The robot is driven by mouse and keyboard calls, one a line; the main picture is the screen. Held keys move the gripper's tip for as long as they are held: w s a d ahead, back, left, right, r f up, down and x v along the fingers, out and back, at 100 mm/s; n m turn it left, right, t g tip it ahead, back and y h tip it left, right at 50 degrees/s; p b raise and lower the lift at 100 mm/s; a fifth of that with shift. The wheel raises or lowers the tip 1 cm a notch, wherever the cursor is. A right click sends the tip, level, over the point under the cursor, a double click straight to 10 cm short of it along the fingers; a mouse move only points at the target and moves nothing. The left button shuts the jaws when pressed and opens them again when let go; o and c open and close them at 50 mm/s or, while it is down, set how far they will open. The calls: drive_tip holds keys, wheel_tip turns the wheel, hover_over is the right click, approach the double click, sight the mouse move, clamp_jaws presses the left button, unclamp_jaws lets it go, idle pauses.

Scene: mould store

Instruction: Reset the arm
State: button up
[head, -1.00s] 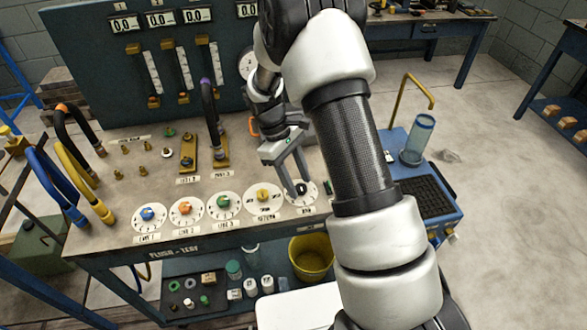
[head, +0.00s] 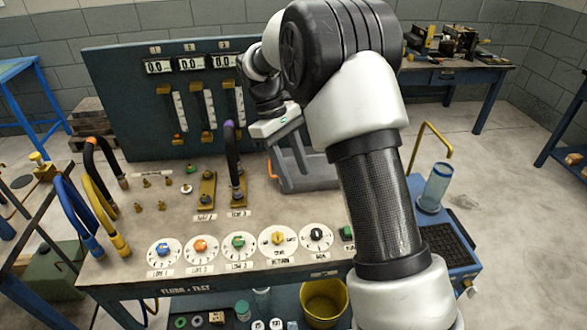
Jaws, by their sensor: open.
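My gripper (head: 289,160) hangs above the back right part of the flush-test bench (head: 150,217), with its fingers apart and nothing seen between them. The fingers overlap a grey tray-like thing (head: 318,182) with an orange part at its left edge, so their exact gap to it is hard to tell. My arm is bent and comes down the right side of the picture, hiding part of the bench's right end.
Dials with coloured knobs, such as the yellow knob (head: 278,237), line the front of the bench. A purple-topped hose (head: 233,155) stands left of my gripper. The gauge panel (head: 120,110) rises behind. A clear blue cylinder (head: 436,188) stands at right.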

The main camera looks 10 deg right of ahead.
idle(0.4)
drive_tip(key=s+d+r+m+t+y+p, duration=0.15)
drive_tip(key=s+r, duration=0.25)
drive_tip(key=r, duration=0.5)
drive_tip(key=s+d+r+m+t+p, duration=0.1)
drive_tip(key=s+r+m+t, duration=0.1)
drive_tip(key=s, duration=0.5)
drive_tip(key=s+d+r+m+t+y+p, duration=0.1)
drive_tip(key=s+r+m+t+p, duration=0.1)
drive_tip(key=s+r, duration=0.3)
drive_tip(key=s+d+r+m+t+p, duration=0.1)
drive_tip(key=s+d+r+m+t, duration=0.1)
drive_tip(key=s, duration=0.6)
wheel_tip(320, 180, up, 2)
drive_tip(key=shift+s+r+m+t+y+p, duration=0.15)
drive_tip(key=shift+s+m+t+y+p, duration=0.2)
drive_tip(key=shift+m+t, duration=0.35)
